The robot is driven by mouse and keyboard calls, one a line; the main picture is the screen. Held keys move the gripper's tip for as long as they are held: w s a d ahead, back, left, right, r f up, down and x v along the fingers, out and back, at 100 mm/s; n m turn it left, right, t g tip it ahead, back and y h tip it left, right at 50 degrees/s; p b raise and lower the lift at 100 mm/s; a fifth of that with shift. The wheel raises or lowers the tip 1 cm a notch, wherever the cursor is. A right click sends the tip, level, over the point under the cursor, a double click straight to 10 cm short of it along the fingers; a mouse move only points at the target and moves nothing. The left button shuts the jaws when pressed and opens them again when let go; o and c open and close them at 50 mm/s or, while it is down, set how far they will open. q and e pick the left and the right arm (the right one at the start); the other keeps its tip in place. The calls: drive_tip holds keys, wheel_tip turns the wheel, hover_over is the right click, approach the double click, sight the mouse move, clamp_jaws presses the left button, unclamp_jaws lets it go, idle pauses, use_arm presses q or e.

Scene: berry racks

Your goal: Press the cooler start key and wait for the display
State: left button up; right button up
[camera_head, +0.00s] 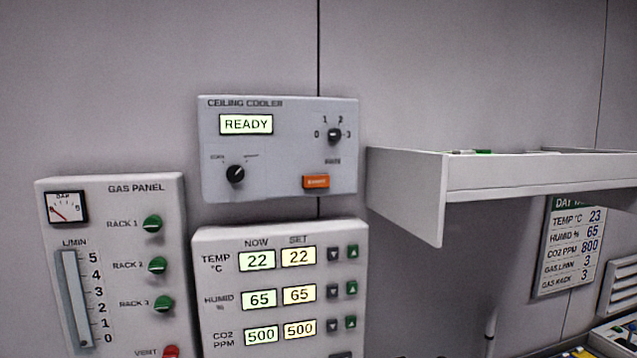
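The ceiling cooler panel (280,165) is a light grey box on the wall near the middle of the head view. Its lit display (246,124) reads READY. An orange key (316,182) sits at its lower right; the lettering on it is too small to read. A black selector knob (235,174) is at the lower left, with blurred labels. Neither of my grippers is in view, and nothing covers the key or the display.
Below is a climate panel (222,285) showing TEMP 22/22, HUMID 65/65, CO2 500/500. The gas panel (110,192) with green knobs is at left. A white shelf (540,178) juts out at right. A day sheet (570,245) hangs under it, listing 23, 65, 800, 3, 3.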

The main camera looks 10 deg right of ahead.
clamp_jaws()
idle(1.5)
